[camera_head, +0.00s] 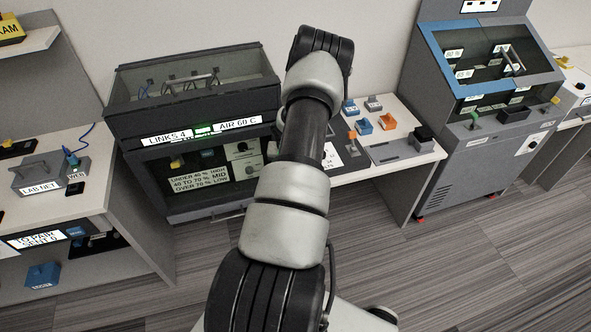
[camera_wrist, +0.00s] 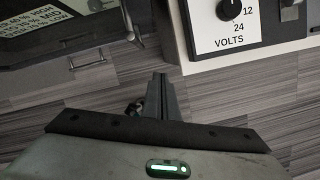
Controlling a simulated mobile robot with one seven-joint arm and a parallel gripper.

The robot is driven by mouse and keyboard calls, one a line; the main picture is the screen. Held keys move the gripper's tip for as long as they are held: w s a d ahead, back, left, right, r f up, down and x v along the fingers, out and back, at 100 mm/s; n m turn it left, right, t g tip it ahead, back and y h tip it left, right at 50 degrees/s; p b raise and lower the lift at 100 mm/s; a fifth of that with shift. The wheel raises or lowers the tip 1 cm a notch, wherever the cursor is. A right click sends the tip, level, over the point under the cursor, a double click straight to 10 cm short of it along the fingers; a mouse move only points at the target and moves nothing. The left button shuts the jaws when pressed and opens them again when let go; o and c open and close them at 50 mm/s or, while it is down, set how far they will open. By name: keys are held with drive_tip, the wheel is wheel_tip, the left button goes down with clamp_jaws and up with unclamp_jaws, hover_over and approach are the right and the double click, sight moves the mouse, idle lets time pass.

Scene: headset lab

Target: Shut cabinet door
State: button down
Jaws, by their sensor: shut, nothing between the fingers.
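A dark grey cabinet (camera_head: 130,127) with a clear-topped upper case and the signs "LINKS 4" and "AIR 60 C" stands left of my arm in the head view. In the wrist view a dark panel with a bar handle (camera_wrist: 88,62) is at upper left, under part of the same label. I cannot tell how far its door stands open. My gripper (camera_wrist: 162,82) is shut and empty over the floor, right of that handle and apart from it. The head view does not show its fingertips.
A white panel with a "12 24 VOLTS" knob (camera_wrist: 230,12) is close at upper right in the wrist view. A white table (camera_head: 425,150) with small coloured parts stands right of my arm. A left bench (camera_head: 100,204) stands near the cabinet. Striped floor (camera_head: 480,270) is clear in front.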

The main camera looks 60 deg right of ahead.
drive_tip(key=d+v, duration=0.1)
drive_tip(key=v, duration=0.8)
drive_tip(key=shift+r, duration=0.25)
drive_tip(key=shift+s+a, duration=0.1)
